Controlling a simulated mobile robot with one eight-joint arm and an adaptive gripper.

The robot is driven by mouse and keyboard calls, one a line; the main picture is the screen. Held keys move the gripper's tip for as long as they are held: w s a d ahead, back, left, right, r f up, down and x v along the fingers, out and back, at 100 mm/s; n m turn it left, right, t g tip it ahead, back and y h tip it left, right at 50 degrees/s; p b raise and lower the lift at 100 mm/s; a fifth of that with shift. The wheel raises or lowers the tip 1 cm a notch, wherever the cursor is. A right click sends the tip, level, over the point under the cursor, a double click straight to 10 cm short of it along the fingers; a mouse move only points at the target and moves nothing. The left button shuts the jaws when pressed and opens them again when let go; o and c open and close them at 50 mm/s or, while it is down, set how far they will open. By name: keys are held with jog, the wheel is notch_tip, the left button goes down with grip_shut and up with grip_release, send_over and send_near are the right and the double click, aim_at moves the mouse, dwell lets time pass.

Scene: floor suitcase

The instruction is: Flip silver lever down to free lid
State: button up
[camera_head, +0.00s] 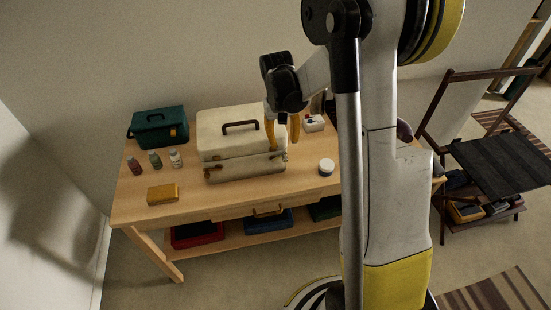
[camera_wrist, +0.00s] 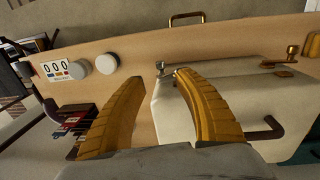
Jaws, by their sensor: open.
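The cream case (camera_head: 222,142) sits closed on the wooden table, with a dark handle on its lid; its front face and lid top show in the wrist view (camera_wrist: 225,90). A small silver lever (camera_wrist: 160,68) stands at one front corner of the case, between my fingertips in the picture; contact cannot be told. A brass-coloured latch (camera_wrist: 292,53) is at the other front corner. My gripper (camera_head: 283,144), with two yellow fingers, is open and empty, pointing down over the right end of the case. The fingers also show in the wrist view (camera_wrist: 158,75), the right one overlapping the case.
A teal box (camera_head: 158,128), small bottles (camera_head: 155,159) and a yellow box (camera_head: 163,194) lie left of the case. A white jar (camera_head: 326,167) and a counter box (camera_head: 314,123) are to its right. Trays fill the lower shelf. A folding chair (camera_head: 500,165) stands right.

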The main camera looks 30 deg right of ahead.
aim_at(285, 157)
jog(key=f+b, duration=0.1)
jog(key=f, duration=0.5)
jog(key=f+b, duration=0.1)
jog(key=f, duration=0.1)
jog(key=shift+d+f+b, duration=0.35)
jog(key=shift+f, duration=0.05)
grip_shut()
